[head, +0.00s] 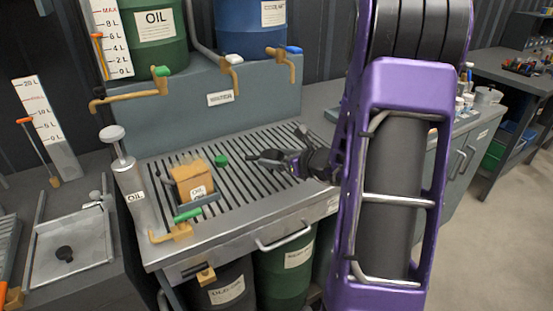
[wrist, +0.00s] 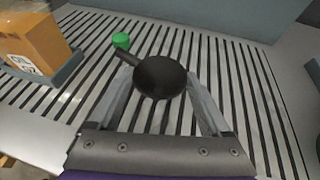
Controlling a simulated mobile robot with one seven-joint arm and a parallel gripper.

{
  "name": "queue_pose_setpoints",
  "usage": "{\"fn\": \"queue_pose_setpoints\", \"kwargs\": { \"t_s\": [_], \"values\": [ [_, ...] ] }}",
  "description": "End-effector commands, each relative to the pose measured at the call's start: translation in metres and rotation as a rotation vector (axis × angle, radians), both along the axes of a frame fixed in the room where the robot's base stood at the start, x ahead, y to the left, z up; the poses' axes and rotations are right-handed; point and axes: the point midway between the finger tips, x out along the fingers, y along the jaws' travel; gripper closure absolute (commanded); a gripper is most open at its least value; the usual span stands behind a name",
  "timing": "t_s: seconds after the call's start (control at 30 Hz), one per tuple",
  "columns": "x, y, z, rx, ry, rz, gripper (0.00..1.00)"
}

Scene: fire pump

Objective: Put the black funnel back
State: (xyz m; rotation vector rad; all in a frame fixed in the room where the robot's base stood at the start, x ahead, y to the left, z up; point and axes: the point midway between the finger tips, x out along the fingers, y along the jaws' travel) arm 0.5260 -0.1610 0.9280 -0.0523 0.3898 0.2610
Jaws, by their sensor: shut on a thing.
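The black funnel (wrist: 160,77) is between the two fingers of my gripper (wrist: 158,92) in the wrist view. Its round bowl faces the camera and its spout points to the upper left. My gripper is shut on it. In the head view my gripper (head: 280,160) is over the slotted grate (head: 235,205), with the dark funnel (head: 263,157) at its tips. I cannot tell exactly how high it is above the slats.
A green cap (head: 221,160) is left of the funnel on the grate. The grate's right side is clear.

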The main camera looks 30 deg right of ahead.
Motion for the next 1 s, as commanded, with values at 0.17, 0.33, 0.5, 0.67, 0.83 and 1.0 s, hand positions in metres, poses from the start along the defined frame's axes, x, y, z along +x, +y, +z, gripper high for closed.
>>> {"fn": "queue_pose_setpoints", "kwargs": {
  "t_s": [0.17,0.33,0.5,0.67,0.83,1.0],
  "values": [
    [0.0,0.0,-0.002,0.0,0.0,0.0,0.8],
    [0.0,0.0,-0.003,0.0,0.0,0.0,0.0],
    [0.0,0.0,-0.003,0.0,0.0,0.0,0.0],
    [0.0,0.0,0.004,0.0,0.0,0.0,0.0],
    [-0.024,-0.007,0.013,0.0,0.0,-0.002,0.0],
    [-0.058,-0.017,0.028,-0.001,0.0,-0.005,0.0]
  ]
}}
